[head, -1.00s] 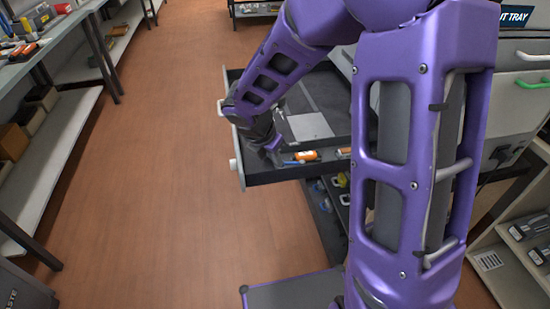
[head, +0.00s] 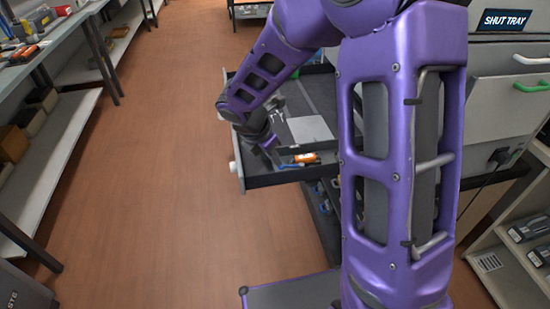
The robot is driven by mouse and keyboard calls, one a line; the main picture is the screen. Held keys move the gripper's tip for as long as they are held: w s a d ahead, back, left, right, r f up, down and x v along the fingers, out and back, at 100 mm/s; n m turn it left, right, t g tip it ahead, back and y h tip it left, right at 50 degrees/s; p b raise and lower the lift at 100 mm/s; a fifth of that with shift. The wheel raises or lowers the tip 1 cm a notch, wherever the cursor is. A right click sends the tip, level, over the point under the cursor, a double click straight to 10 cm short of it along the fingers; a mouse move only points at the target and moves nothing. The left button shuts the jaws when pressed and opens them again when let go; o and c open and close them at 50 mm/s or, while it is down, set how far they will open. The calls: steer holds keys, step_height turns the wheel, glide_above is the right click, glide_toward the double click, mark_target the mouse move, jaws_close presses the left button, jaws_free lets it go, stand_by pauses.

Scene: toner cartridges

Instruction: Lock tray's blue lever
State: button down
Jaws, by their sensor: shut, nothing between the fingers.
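The black pulled-out tray (head: 270,181) is in the middle of the head view, partly hidden behind my purple arm. Inside its near end lie a small blue piece (head: 291,166), which looks like the lever, and an orange part (head: 306,158) beside it. My gripper (head: 275,162) points down into the tray at the left end of the blue piece. Its fingers are shut with nothing between them. I cannot tell whether the fingertips touch the blue piece.
A flat grey panel (head: 310,130) lies behind the orange part. A grey machine with a green handle (head: 532,87) and a "SHUT TRAY" sign (head: 506,20) stands at the right. Shelves line the left side. The brown floor (head: 165,180) left of the tray is clear.

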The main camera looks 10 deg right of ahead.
steer(key=shift+w, duration=0.15)
steer(key=shift+w+d+m+g+p, duration=0.2)
steer(key=shift+w+m+g+p, duration=0.6)
steer(key=shift+m, duration=0.8)
steer(key=shift+w+d+m+g+h+p, duration=0.15)
steer(key=shift+w+d+m+g+p, duration=0.15)
steer(key=shift+w+m+p, duration=0.45)
steer(key=shift+w+d+m+g+h+p, duration=0.15)
steer(key=shift+w+d+m+g+p, duration=0.15)
steer(key=shift+m, duration=0.75)
steer(key=shift+w+d+m+g+p, duration=0.4)
steer(key=shift+d+m+p, duration=0.1)
steer(key=shift+m, duration=0.5)
steer(key=shift+w+d+m+g+p, duration=0.4)
steer(key=shift+m+p, duration=0.1)
steer(key=shift+m, duration=0.5)
steer(key=shift+w+d+m+g+y+p, duration=0.2)
steer(key=shift+d+m+y+p, duration=0.15)
steer(key=shift+m, duration=0.25)
steer(key=shift+w+d+m+g+y+p, duration=0.1)
steer(key=shift+d+m+g+y+p, duration=0.1)
steer(key=shift+d+m, duration=0.3)
steer(key=shift+a, duration=0.1)
steer(key=shift+s, duration=0.1)
steer(key=shift+s+f, duration=0.1)
steer(key=shift+s, duration=0.75)
